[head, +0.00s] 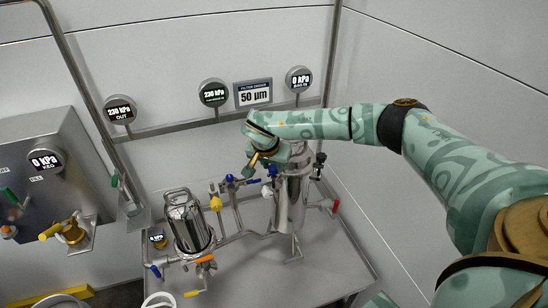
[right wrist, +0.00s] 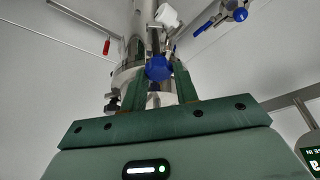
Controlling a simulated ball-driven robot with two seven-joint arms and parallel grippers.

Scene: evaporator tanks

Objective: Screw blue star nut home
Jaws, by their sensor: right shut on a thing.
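The blue star nut (right wrist: 158,68) shows in the right wrist view between the two green fingers of my right gripper (right wrist: 157,84), which is shut on it. Behind it rises the upright steel filter housing (right wrist: 134,45). In the head view my right gripper (head: 255,163) reaches in from the right to the top of the steel housing (head: 290,200). Blue parts show just below it, but the gripper partly covers this spot, and how far the nut sits on its thread cannot be told. My left gripper is not in view.
A smaller steel canister (head: 188,222) stands left on the grey tray. A yellow-handled valve (head: 215,203) and a blue-handled valve (head: 230,180) stand between it and the housing. A red handle (head: 335,206) sticks out on the right. Round gauges line the rail behind.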

